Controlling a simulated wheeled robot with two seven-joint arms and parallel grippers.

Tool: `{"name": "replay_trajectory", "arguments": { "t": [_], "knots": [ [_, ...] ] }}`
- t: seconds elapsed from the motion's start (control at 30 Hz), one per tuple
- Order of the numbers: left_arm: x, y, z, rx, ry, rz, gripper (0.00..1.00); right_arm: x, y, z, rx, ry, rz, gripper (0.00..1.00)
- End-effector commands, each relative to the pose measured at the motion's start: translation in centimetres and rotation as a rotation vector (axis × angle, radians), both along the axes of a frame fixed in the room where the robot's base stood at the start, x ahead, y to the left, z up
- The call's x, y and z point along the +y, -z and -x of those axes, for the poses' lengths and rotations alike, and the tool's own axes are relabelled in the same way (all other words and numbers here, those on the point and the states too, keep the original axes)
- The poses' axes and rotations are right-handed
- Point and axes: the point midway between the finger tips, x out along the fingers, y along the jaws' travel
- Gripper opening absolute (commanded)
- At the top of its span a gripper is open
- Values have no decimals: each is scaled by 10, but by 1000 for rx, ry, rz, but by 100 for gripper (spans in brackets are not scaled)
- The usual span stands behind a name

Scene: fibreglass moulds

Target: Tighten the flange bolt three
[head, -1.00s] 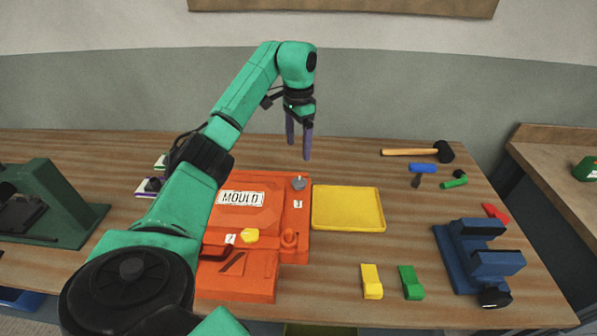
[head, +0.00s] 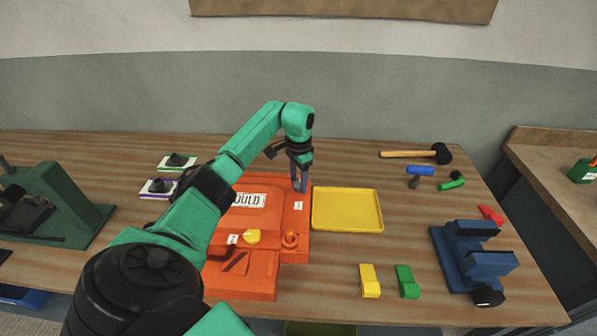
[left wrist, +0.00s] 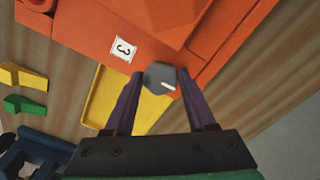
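The flange bolt three is a grey hexagonal head with a white mark, seen in the left wrist view (left wrist: 160,77). It sits at a corner of the orange mould (head: 262,287), beside a white label reading 3 (left wrist: 124,49). My left gripper (head: 299,187) points down over that corner. In the left wrist view its purple fingers (left wrist: 161,74) stand on either side of the bolt head, with slim gaps showing. It looks open. My right gripper is not in view.
A yellow tray (head: 347,229) lies right of the mould. A yellow block (head: 370,281) and a green block (head: 407,282) lie in front of it. A blue vise (head: 474,262) stands at right, and a mallet (head: 415,154) lies behind. A yellow knob (head: 252,237) sits on the mould.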

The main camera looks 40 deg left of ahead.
Motion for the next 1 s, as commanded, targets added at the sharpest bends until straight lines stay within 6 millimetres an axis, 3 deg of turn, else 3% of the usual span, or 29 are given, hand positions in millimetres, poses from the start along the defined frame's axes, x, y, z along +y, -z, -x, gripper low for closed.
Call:
{"name": "replay_trajectory", "arguments": {
  "t": [0.47,1.0],
  "knots": [
    [1,0,-1,-2,76,-2,0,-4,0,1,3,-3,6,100],
    [2,-1,-2,-3,519,-2,0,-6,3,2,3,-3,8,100]
  ]
}}
